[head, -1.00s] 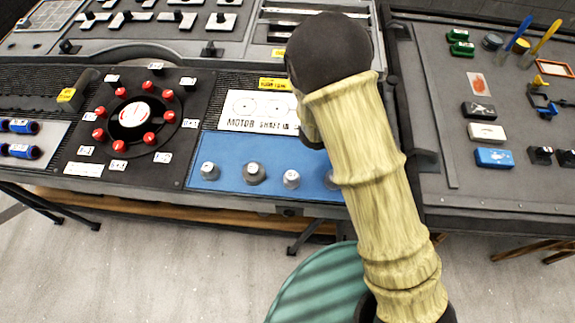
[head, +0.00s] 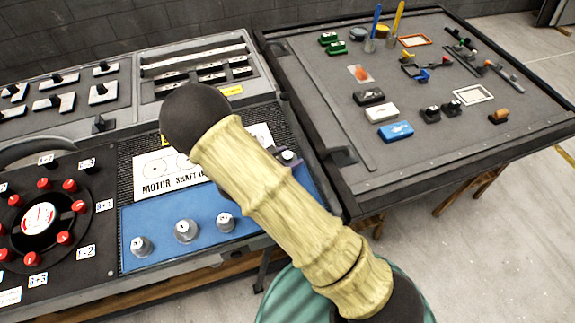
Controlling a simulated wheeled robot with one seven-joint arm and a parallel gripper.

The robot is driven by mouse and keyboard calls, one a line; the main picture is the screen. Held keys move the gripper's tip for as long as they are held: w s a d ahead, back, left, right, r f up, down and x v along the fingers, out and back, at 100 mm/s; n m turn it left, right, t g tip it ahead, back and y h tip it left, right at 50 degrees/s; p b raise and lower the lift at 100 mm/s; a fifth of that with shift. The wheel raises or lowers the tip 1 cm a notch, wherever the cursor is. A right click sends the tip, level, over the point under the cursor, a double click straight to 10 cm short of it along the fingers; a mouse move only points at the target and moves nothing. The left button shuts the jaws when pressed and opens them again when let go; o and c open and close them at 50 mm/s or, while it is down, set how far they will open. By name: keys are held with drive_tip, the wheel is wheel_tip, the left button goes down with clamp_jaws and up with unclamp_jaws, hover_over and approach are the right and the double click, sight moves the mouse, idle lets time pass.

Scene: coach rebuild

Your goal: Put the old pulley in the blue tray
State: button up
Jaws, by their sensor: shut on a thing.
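A flat blue panel or shallow tray (head: 160,255) lies at the front of the console, with several silver, knob-like round parts, including one (head: 187,230), standing on it. I cannot tell whether one of these is the old pulley. My arm, in a yellowish sleeve, crosses over the blue area and hides its right part. Behind it is a white plate (head: 165,175) marked "MOTOR SHAFT", partly covered by my arm. A small dark part with a silver top (head: 288,156) shows just right of my arm. My gripper is not visible; my arm's dark rounded joint hides what lies beyond it.
Left is a black dial panel with red knobs (head: 38,218). At right, a grey table (head: 470,130) holds a blue block (head: 395,131), a white block (head: 381,112), green pieces (head: 336,47) and several tools. Its front area is mostly clear.

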drive_tip(key=shift+f+p, duration=0.3)
drive_tip(key=shift+f, duration=1.75)
drive_tip(key=shift+f, duration=0.15)
drive_tip(key=o, duration=1)
drive_tip(key=shift+o, duration=0.2)
